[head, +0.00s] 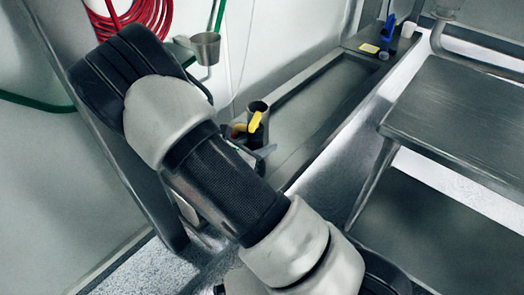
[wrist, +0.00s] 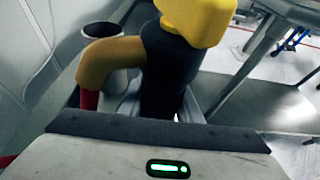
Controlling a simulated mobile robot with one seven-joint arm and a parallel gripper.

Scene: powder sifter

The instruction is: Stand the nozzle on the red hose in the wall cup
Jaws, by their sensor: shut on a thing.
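The nozzle (wrist: 170,55) is yellow and black with an ochre handle, and fills the upper middle of the wrist view. The red hose (wrist: 89,99) shows at the handle's lower end. My gripper (wrist: 140,108) is shut on the nozzle's dark body. In the head view the nozzle's yellow top (head: 255,121) shows beyond my arm, and my gripper (head: 255,153) is partly hidden. A grey metal cup (head: 205,48) hangs on the wall above left. A cup with a dark mouth (wrist: 100,31) also shows behind the nozzle in the wrist view.
A coiled red hose (head: 150,12) hangs on the wall at top left, and a green hose (head: 40,104) runs below it. A long metal trough (head: 325,110) extends back along the wall. A steel table (head: 460,115) stands at right. Open floor lies between them.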

